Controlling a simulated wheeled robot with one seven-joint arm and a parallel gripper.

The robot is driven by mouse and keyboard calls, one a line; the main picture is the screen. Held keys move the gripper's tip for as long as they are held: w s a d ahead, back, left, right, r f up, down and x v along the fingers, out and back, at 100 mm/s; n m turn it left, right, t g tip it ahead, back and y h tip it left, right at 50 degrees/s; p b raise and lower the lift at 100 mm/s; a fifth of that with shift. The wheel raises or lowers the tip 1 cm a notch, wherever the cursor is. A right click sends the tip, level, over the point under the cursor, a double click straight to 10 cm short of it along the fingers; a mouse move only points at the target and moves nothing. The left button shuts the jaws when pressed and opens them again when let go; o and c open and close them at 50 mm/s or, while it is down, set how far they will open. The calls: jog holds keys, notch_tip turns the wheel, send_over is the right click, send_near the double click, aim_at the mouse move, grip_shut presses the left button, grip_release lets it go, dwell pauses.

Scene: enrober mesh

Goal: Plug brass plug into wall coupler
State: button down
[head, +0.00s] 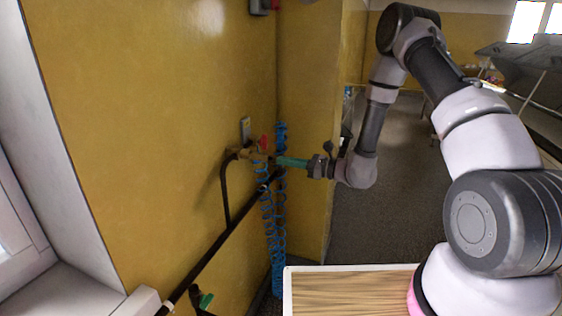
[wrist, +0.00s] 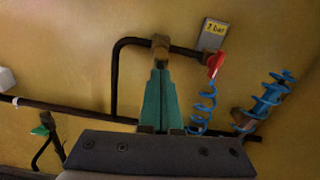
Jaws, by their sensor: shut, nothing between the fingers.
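My gripper (wrist: 160,72) has two green fingers, closed together with nothing between them. In the head view my gripper (head: 279,161) points left at the wall fittings. In the wrist view a brass fitting (wrist: 160,47) on the black pipe lies just beyond the fingertips; I cannot tell whether they touch, or whether it is coupler, plug or both. A red valve handle (wrist: 216,64) is to its right, and also shows in the head view (head: 263,143). A blue coiled hose (wrist: 205,100) hangs below the handle; it also shows in the head view (head: 267,215).
A grey tag (wrist: 212,35) reading "7 bar" is on the yellow wall. A black pipe (head: 215,248) runs along the wall, with a green-handled valve (head: 206,300) low down. Another blue coil (wrist: 268,95) is at right. A wooden-topped table (head: 345,290) stands in front.

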jog(key=v, duration=1)
jog(key=s+r+n+g+h, duration=0.2)
jog(key=s+r+n+g, duration=0.2)
jog(key=s+r+n, duration=0.3)
jog(key=s+r+n+g+h, duration=0.3)
jog(key=s+r+n+g, duration=0.15)
jog(key=r, duration=0.45)
jog(key=s+d+r+n+t+h, duration=0.5)
jog(key=s+d+r+t+h, duration=0.4)
jog(key=d+r, duration=0.5)
jog(key=shift+s+d+r+h, duration=0.3)
jog(key=shift+s+r+h, duration=0.15)
jog(key=shift+s, duration=0.55)
jog(key=shift+t, duration=0.25)
